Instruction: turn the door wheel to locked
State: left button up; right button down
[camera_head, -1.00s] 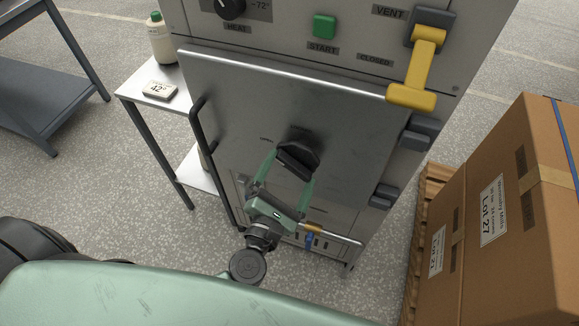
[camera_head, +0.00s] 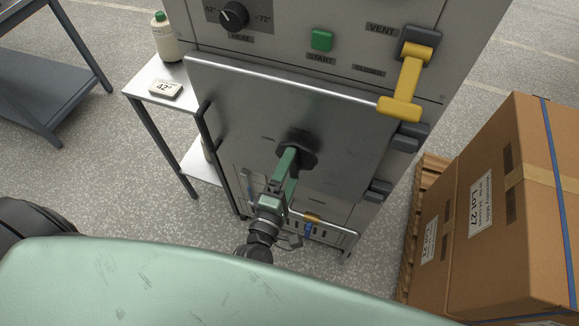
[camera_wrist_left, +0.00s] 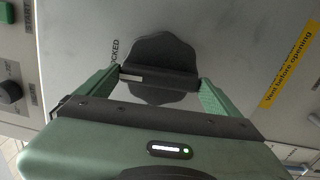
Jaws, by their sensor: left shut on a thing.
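The door wheel (camera_head: 311,151) is a dark lobed knob with a raised crossbar, on the grey metal door (camera_head: 235,100). My left gripper (camera_head: 288,160) comes from below and is shut on the wheel's crossbar. In the left wrist view, the wheel (camera_wrist_left: 160,48) sits between the green fingers, which grip the bar's two ends. A pale mark (camera_wrist_left: 131,78) shows on the bar's left part, close to partly hidden lettering reading "OCKED" (camera_wrist_left: 115,52). Whether the mark lines up with it, I cannot tell. My right gripper is not in view.
A yellow vent lever (camera_head: 408,80) is at the door's upper right, with "CLOSED" beside it. A black door handle (camera_head: 215,150) runs down the left. A side table (camera_head: 150,88) holds a bottle and a small 42 display. A large carton (camera_head: 490,200) stands on a pallet at right.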

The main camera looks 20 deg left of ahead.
pick_arm(q)
jog(key=shift+m, duration=0.6)
jog(key=o, duration=1)
jog(key=shift+s, duration=0.1)
jog(key=shift+s+f, duration=0.15)
jog(key=shift+s, duration=0.15)
jog(key=s+b, duration=0.1)
jog(key=s, duration=0.6)
jog(key=shift+a+b, duration=0.1)
jog(key=shift+b, duration=0.25)
